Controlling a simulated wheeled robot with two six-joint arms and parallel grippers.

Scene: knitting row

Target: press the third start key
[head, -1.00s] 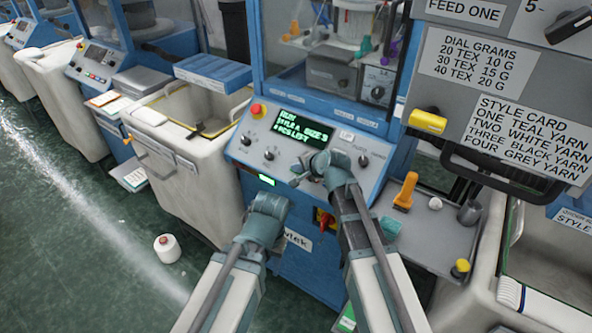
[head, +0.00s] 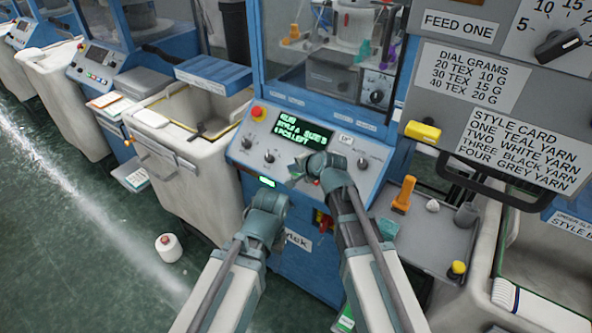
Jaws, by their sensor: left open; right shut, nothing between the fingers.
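The knitting machine's blue-grey control panel (head: 245,152) is in the middle of the head view. Its dark screen (head: 303,134) shows green text that seems to read RUN, STYLE A, SIZE 3 and pieces left. My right gripper (head: 299,172) is shut and empty at the panel's lower middle, just below the screen. It covers part of the panel, and I cannot make out a start key there or tell whether it touches. My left gripper (head: 267,201) is open below the panel's front edge, its fingers mostly hidden.
A red stop button on yellow (head: 258,113) sits at the panel's upper left. A pale bin (head: 165,155) stands left of the machine. A small shelf (head: 432,237) with an orange-handled tool (head: 404,194) is on the right. A yarn cone (head: 169,247) lies on the floor.

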